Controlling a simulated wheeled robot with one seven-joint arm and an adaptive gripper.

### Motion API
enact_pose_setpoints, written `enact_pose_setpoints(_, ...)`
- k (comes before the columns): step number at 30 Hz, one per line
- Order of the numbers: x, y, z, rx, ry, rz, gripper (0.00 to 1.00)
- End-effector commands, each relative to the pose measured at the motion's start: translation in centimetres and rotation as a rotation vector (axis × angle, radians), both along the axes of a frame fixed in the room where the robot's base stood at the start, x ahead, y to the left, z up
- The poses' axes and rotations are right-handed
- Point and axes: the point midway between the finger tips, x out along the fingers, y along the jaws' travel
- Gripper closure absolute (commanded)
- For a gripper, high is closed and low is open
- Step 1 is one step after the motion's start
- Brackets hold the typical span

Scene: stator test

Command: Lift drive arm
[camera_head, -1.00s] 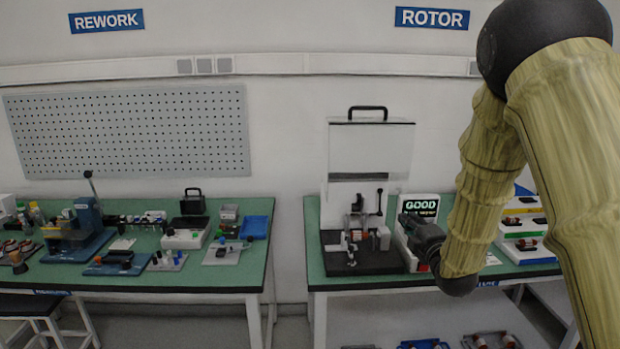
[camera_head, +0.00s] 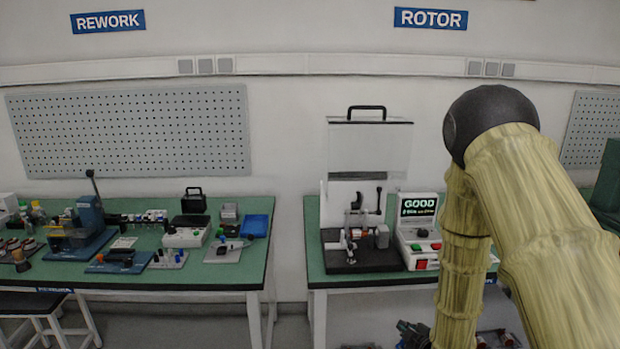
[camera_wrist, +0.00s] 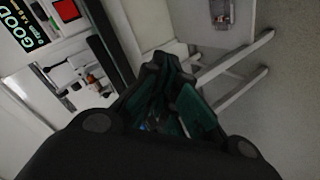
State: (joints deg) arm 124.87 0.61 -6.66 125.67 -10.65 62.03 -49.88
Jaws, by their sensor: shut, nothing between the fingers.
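The test fixture (camera_head: 352,262) stands on the green ROTOR bench with its clear cover (camera_head: 369,150) raised. Inside it are a pale upright arm with a dark top (camera_head: 357,201) and a black lever (camera_head: 378,200); I cannot tell for certain which is the drive arm. A copper-coloured part sits low between the pale supports. My gripper (camera_head: 411,333) is low, in front of and below the bench edge, partly cut off by the frame. In the wrist view my gripper (camera_wrist: 168,112) is shut and empty, apart from the fixture, which shows at left.
A tester (camera_head: 420,235) with a lit GOOD screen and red and green buttons stands right of the fixture. The bench's front edge (camera_head: 345,283) lies between my gripper and the fixture. The REWORK bench (camera_head: 150,282) with several tools is at left, with a gap between.

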Motion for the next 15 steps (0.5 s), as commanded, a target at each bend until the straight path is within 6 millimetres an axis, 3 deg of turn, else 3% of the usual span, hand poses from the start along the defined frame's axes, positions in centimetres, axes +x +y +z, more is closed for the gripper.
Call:
enact_pose_setpoints(1,-2.0,0.2,-2.5,0.043,0.064,-0.034,1.0)
enact_pose_setpoints(6,-9.0,0.7,-9.5,0.186,0.269,-0.172,1.0)
enact_pose_setpoints(11,-16.4,1.3,-15.0,0.302,0.456,-0.327,1.0)
enact_pose_setpoints(15,-23.6,1.9,-18.8,0.385,0.618,-0.482,1.0)
